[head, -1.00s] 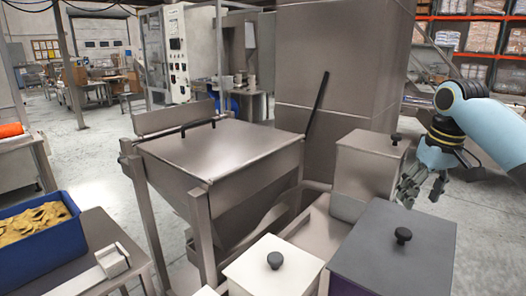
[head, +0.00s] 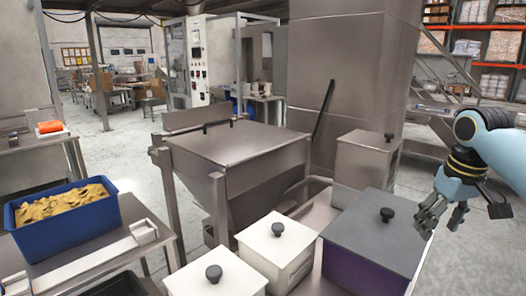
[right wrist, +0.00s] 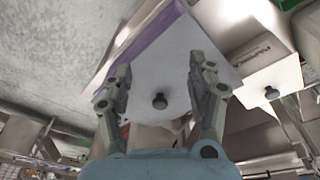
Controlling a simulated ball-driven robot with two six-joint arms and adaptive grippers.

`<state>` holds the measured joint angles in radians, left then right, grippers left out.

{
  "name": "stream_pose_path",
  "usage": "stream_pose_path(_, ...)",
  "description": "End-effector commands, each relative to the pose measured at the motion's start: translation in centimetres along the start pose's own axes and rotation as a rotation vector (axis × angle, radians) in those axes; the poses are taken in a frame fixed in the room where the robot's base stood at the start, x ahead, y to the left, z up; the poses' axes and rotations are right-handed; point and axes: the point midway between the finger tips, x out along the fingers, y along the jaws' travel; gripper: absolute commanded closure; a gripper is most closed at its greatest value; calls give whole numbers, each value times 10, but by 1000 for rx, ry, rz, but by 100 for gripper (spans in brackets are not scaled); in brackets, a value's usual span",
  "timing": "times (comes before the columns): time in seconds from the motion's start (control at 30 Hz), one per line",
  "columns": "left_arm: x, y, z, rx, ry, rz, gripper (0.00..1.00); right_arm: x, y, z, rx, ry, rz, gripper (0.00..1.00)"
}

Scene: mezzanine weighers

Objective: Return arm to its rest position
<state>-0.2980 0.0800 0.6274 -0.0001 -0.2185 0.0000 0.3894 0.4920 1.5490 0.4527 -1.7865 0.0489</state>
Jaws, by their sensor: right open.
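My right arm comes in from the right edge of the head view, with its right gripper (head: 440,216) hanging open and empty. The gripper is just right of a grey-lidded purple bin (head: 352,235) and does not appear to touch it. In the right wrist view the two fingers of the right gripper (right wrist: 158,90) are spread apart. The bin's lid with its black knob (right wrist: 160,101) shows between and beyond them. My left gripper is not in view.
Two white-lidded bins (head: 278,238) stand left of the purple bin, and a taller metal bin (head: 366,165) behind it. A large steel hopper (head: 235,155) stands mid-view. A blue tub (head: 68,232) of yellowish pieces sits on a bench at left. Floor is open between.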

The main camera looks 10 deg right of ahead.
Motion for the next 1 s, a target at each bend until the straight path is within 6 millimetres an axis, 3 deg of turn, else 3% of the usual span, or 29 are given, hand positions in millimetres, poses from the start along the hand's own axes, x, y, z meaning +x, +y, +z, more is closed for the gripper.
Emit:
stream_pose_path(0.27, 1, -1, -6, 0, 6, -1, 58, 31, -39, 51, -77, 15, 20, 42)
stream_pose_path(0.53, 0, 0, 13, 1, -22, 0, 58, 50, -91, 134, -156, 58, 26, 42)
stream_pose_path(0.7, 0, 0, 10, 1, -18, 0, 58, 43, -116, 188, -177, 96, 24, 42)
stream_pose_path(1.0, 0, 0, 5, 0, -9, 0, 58, 14, -136, 254, -167, 145, 30, 42)
